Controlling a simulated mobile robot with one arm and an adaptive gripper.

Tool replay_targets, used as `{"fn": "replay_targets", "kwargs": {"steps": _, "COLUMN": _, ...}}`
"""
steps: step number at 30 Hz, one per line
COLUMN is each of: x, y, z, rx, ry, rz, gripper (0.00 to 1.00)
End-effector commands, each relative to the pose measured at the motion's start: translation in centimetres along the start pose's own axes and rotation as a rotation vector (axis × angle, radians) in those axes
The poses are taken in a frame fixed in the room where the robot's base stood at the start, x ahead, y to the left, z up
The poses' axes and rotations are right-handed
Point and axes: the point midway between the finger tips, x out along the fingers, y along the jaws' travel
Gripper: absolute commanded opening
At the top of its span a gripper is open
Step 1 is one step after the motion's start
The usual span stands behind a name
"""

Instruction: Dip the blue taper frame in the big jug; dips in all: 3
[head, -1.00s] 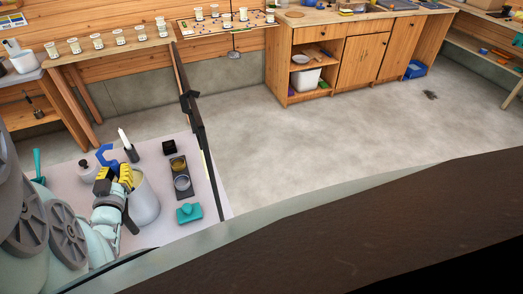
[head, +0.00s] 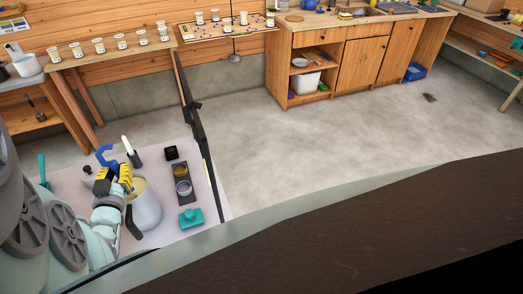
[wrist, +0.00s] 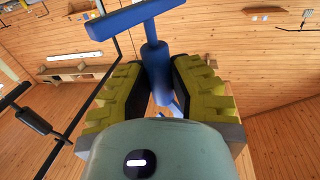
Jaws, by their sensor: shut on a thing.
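My gripper (head: 124,177) is at the lower left of the head view, with yellow pads on its fingers. It is shut on the blue taper frame (head: 104,154). In the wrist view the blue frame (wrist: 155,62) stands between the finger pads, with a cross bar at its top. The big jug (head: 147,212) is a pale grey vessel with a dark handle, just right of and below my gripper. Its opening shows a yellowish inside. Any tapers on the frame are hidden behind my gripper, so I cannot tell whether they are in the jug.
On the same pale table are a white candle in a dark holder (head: 130,150), a black cube (head: 171,153), a dark tray with round tins (head: 183,182) and a teal block (head: 190,217). A dark upright bar (head: 196,125) stands along the table's right edge.

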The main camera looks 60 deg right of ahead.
Motion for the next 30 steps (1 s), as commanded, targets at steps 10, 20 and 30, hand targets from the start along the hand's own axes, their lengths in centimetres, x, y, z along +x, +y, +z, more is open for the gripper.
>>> {"fn": "replay_targets", "kwargs": {"steps": 10, "x": 0.1, "y": 0.1, "z": -4.3, "rx": 0.001, "ry": 0.000, "rz": 0.002, "gripper": 0.00}}
{"fn": "replay_targets", "kwargs": {"steps": 20, "x": 0.2, "y": 0.2, "z": -7.8, "rx": 0.001, "ry": 0.001, "rz": 0.004, "gripper": 0.00}}
{"fn": "replay_targets", "kwargs": {"steps": 30, "x": 0.2, "y": 0.2, "z": -11.3, "rx": 0.001, "ry": 0.001, "rz": 0.005, "gripper": 0.00}}
